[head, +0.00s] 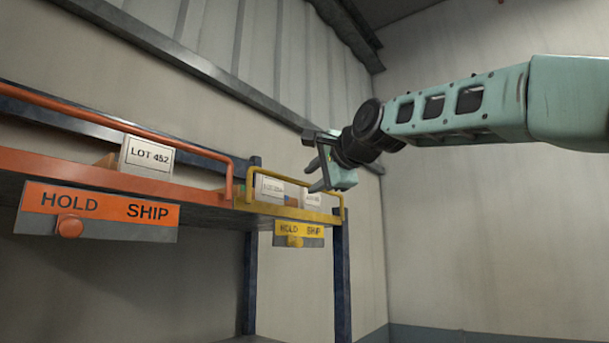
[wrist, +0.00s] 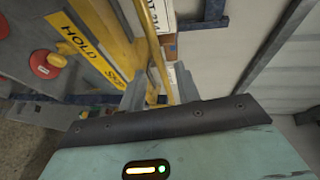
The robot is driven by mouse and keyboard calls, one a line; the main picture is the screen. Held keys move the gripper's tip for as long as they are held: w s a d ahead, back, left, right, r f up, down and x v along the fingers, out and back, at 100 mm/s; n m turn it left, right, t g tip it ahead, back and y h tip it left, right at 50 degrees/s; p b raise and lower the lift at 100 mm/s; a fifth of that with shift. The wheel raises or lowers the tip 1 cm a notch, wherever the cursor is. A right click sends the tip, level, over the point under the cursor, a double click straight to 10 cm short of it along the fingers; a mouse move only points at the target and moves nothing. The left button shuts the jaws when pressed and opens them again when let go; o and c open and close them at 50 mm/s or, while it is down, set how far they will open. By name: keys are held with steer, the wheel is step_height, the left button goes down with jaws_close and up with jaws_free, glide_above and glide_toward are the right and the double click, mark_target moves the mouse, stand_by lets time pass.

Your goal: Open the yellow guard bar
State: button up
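The yellow guard bar (head: 290,178) runs across the front of the right-hand shelf bay, above a yellow HOLD / SHIP plate (head: 299,230) with a yellow knob (head: 295,241). My gripper (head: 315,176) is at the bar's right part in the head view, fingers pointing to the shelf. In the wrist view the yellow bar (wrist: 148,40) runs down into the gap between the two fingers of my gripper (wrist: 158,92). The fingers look apart, with space beside the bar. Whether they touch it I cannot tell. The bar's lower end is partly hidden by the gripper.
An orange guard bar (head: 110,122) and orange HOLD / SHIP plate (head: 98,212) front the left bay, with a LOT 452 box (head: 147,157) behind. White labelled boxes (head: 270,188) stand behind the yellow bar. A blue post (head: 342,275) stands below it. Space right of the shelf is clear.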

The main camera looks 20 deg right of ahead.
mark_target(306, 184)
steer(key=p+x, duration=0.1)
steer(key=x, duration=0.4)
steer(key=shift+p, duration=0.3)
jaws_close()
